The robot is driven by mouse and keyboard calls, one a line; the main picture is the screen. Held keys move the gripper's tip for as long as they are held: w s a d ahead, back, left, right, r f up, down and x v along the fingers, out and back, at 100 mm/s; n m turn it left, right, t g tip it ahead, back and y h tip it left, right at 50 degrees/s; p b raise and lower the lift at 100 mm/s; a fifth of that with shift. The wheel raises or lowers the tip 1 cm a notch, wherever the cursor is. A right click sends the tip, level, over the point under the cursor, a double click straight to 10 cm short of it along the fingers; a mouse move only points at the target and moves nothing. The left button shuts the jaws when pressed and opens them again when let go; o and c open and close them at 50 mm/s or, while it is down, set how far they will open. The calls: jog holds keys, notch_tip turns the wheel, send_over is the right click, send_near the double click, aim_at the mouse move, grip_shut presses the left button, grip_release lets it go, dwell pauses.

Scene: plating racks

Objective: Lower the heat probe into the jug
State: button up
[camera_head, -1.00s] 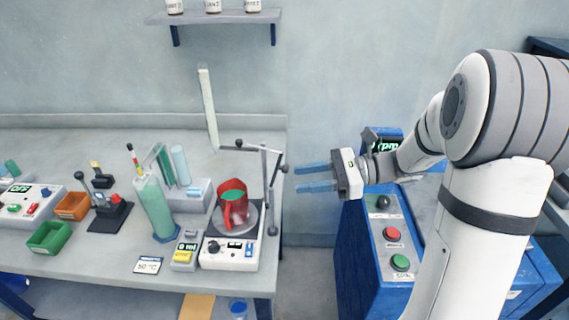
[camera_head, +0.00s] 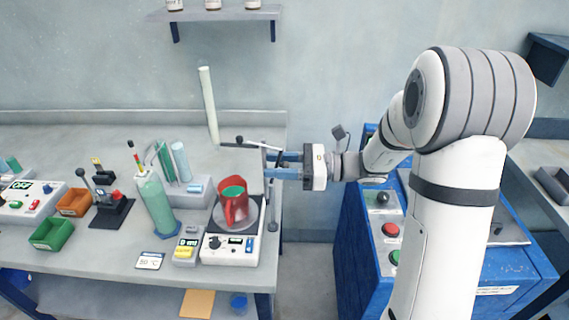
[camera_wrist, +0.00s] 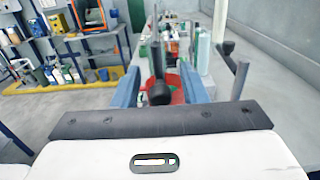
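The red jug (camera_head: 230,205) with green contents stands on the round plate of a white heater (camera_head: 229,250). It shows partly in the wrist view (camera_wrist: 178,84), behind the stand parts. A grey stand with dark rods and black knobs (camera_head: 239,140) rises at the jug's right. I cannot tell which rod is the heat probe. My gripper (camera_head: 270,165) is level, pointing left at the stand, right of and above the jug.
A green cylinder (camera_head: 157,203) and a small yellow-labelled box (camera_head: 186,250) stand left of the heater. A 50 °C card (camera_head: 149,261) lies at the table's front. A blue cabinet with buttons (camera_head: 361,240) stands below my arm. A grey post (camera_wrist: 239,80) rises right of my fingers.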

jog(key=shift+c, duration=0.3)
grip_shut()
